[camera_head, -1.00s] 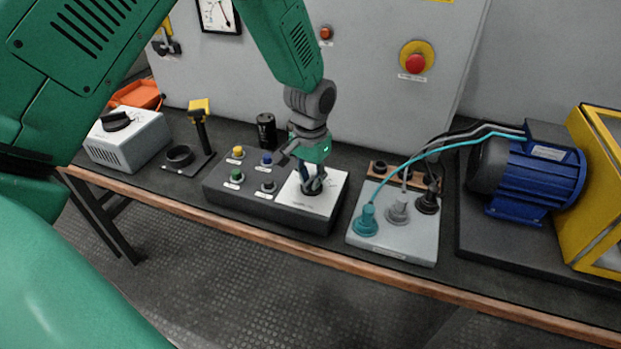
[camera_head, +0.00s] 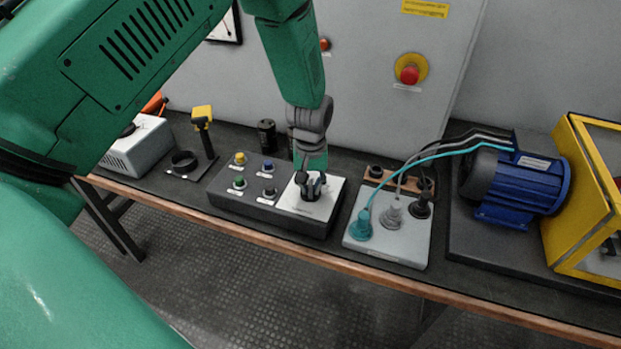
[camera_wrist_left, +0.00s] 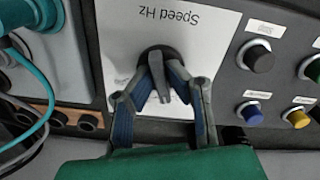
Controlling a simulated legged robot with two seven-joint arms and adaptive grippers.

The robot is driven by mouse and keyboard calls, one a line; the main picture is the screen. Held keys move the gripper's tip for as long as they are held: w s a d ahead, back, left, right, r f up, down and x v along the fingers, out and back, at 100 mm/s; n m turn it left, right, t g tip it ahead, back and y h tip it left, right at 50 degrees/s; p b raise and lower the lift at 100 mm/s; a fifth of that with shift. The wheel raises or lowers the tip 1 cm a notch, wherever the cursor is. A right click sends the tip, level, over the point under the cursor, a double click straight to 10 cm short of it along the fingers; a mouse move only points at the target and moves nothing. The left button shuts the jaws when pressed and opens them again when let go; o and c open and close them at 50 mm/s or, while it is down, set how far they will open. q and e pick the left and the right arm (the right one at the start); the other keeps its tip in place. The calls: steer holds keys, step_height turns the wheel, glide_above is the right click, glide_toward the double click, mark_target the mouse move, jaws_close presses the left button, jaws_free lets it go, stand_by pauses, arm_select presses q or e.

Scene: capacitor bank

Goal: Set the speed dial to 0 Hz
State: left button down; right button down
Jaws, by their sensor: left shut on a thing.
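The speed dial (camera_wrist_left: 157,60) is a dark knob on a white plate (camera_wrist_left: 118,28) labelled "Speed Hz" in the left wrist view. The plate (camera_head: 322,207) forms the right end of a dark control box (camera_head: 272,213) in the head view. My left gripper (camera_head: 312,192) reaches down onto the dial from above. In the left wrist view its two fingers (camera_wrist_left: 164,85) close around the dial's grey grip. The gripper hides most of the dial, and its pointer setting cannot be read. My right gripper is not in view.
Yellow, blue, green and dark buttons (camera_head: 240,158) sit left of the plate. A grey socket box with plugs (camera_head: 394,240) stands to the right, its cables running to a blue motor (camera_head: 520,182). A red emergency button (camera_head: 410,74) is on the panel behind.

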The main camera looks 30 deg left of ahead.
arm_select(q)
steer(key=n+p, duration=0.2)
steer(key=n, duration=0.1)
steer(key=shift+d+n, duration=0.1)
steer(key=shift+n, duration=0.3)
steer(key=shift+f+n+p, duration=0.1)
steer(key=shift+n+p, duration=0.7)
steer(key=shift+n, duration=1.1)
steer(key=shift+d, duration=0.1)
steer(key=c, duration=1.9)
jaws_free()
steer(key=shift+w, duration=0.1)
steer(key=shift+w+r, duration=0.1)
steer(key=shift+r, duration=0.2)
step_height(320, 180, up, 11)
steer(key=shift+r, duration=0.15)
